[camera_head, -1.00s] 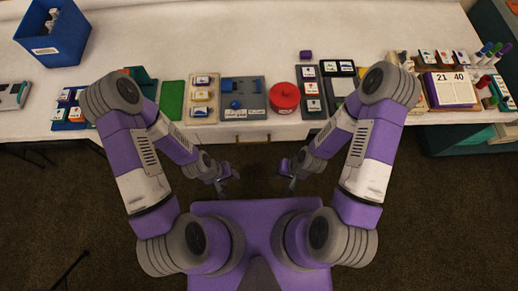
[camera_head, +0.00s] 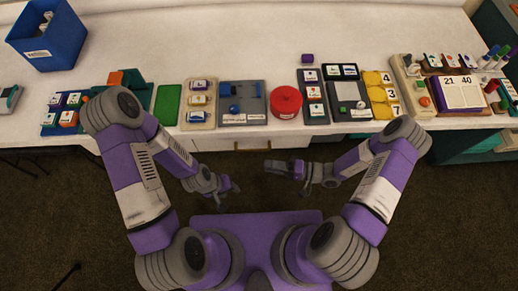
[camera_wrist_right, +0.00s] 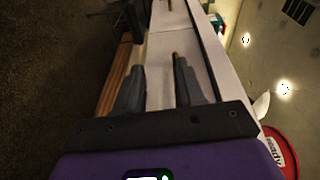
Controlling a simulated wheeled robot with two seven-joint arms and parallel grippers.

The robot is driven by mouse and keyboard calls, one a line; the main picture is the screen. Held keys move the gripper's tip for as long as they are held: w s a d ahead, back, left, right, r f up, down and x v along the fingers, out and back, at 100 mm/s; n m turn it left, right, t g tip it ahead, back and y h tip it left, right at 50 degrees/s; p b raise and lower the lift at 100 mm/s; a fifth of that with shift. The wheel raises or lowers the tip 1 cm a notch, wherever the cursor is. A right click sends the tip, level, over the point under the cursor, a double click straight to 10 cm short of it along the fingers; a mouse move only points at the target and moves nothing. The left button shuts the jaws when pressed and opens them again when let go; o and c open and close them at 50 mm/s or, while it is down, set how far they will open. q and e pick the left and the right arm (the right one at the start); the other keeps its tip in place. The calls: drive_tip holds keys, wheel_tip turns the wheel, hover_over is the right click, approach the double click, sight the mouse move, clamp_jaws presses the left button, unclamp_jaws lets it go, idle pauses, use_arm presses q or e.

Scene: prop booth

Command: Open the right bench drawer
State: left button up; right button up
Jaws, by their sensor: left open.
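The white bench front (camera_head: 292,140) shows as a thin strip under the table's front edge, with a small wooden-coloured part (camera_head: 252,144) near its middle. I cannot tell which part is the right drawer, and no open drawer shows. My right gripper (camera_head: 268,167) is in front of the bench, apart from it, with its fingers pointing left. In the right wrist view its fingers (camera_wrist_right: 158,70) are spread, with nothing clearly held between them; a long pale panel (camera_wrist_right: 165,78) lies beyond them. My left gripper (camera_head: 233,187) is open and empty, lower and further left.
On the bench (camera_head: 380,30) stand a red round container (camera_head: 286,101), a green mat (camera_head: 167,104), several trays along the front edge and a blue bin (camera_head: 48,38) at the back left. Dark floor (camera_head: 250,172) between the bench and my base is clear.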

sight(257, 150)
drive_tip(key=w+a+t, duration=0.1)
drive_tip(key=w, duration=0.1)
drive_tip(key=w+a+r+t+b, duration=0.1)
drive_tip(key=w+a, duration=0.1)
drive_tip(key=w+a+r+t, duration=0.1)
drive_tip(key=w+a, duration=0.1)
drive_tip(key=shift+m, duration=0.3)
clamp_jaws()
drive_tip(key=shift+s, duration=0.1)
